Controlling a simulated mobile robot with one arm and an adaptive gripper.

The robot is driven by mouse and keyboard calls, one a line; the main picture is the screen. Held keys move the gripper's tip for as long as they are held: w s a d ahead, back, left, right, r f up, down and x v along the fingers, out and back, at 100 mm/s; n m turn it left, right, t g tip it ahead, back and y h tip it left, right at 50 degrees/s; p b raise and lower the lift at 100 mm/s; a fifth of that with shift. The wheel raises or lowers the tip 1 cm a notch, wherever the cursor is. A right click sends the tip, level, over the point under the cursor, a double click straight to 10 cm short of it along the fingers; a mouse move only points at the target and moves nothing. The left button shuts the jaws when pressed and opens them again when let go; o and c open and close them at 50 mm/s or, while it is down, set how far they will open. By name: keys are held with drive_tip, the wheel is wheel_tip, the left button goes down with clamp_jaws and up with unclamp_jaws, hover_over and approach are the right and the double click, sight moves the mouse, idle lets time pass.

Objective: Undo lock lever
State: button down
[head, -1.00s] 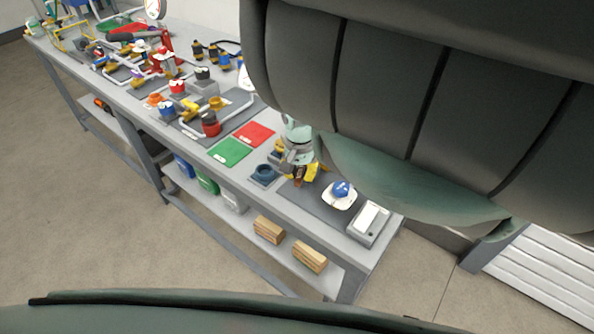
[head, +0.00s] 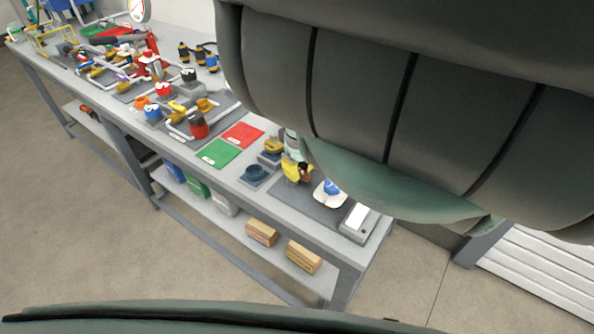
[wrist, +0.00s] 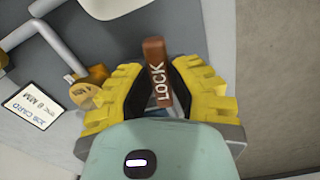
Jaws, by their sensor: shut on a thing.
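The lock lever (wrist: 157,70) is a brown bar marked LOCK, seen in the wrist view between the yellow fingers of my gripper (wrist: 158,88). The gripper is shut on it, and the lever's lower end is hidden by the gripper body. In the head view, the yellow fingers of my gripper (head: 296,169) are low over the dark mat near the bench's right end. A small brown part of the lever (head: 307,173) shows beside them. My own arm hides much of the area behind.
A white dish with a blue part (head: 329,192) and a grey box (head: 359,222) stand to the right. In the wrist view, a job card (wrist: 36,106), a brass-coloured fitting (wrist: 86,92) and pale pipes lie left of the gripper.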

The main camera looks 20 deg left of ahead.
sight(301, 169)
drive_tip(key=shift+w+d+n, duration=0.1)
drive_tip(key=shift+w+n, duration=0.15)
drive_tip(key=shift+n, duration=0.85)
drive_tip(key=c, duration=0.9)
unclamp_jaws()
wheel_tip(301, 169, up, 5)
drive_tip(key=shift+w+d, duration=0.1)
drive_tip(key=shift+w, duration=0.05)
drive_tip(key=shift+r, duration=1.25)
